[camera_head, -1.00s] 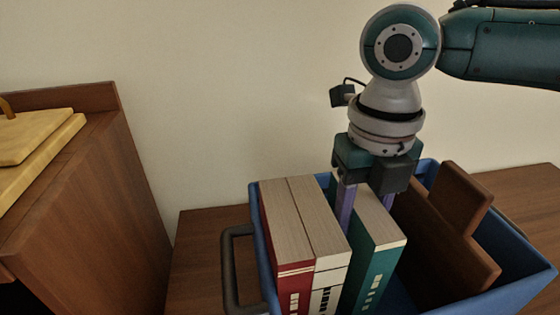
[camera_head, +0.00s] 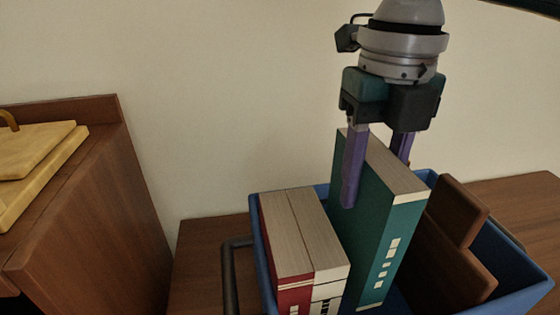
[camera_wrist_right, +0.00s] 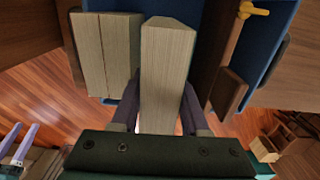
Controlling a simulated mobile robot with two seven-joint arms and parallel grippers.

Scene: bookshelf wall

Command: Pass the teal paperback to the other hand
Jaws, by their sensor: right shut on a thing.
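The teal paperback (camera_head: 375,230) stands upright in the head view, its lower end still within the blue bin (camera_head: 262,240). My right gripper (camera_head: 378,178) is shut on its top, one purple finger on each broad side. In the right wrist view the paperback's pale page edge (camera_wrist_right: 167,70) lies between the fingers (camera_wrist_right: 160,112). My left gripper is outside the head view; two separated purple fingertips at the lower left of the right wrist view (camera_wrist_right: 20,143) look like it, open and empty.
Red and white books (camera_head: 300,225) stand left of the paperback in the bin. Brown wooden pieces (camera_head: 455,245) lean at the right. A dark handle (camera_head: 230,275) sticks out from the bin's left side. A brown cabinet (camera_head: 95,220) with yellow boards (camera_head: 40,165) stands at left.

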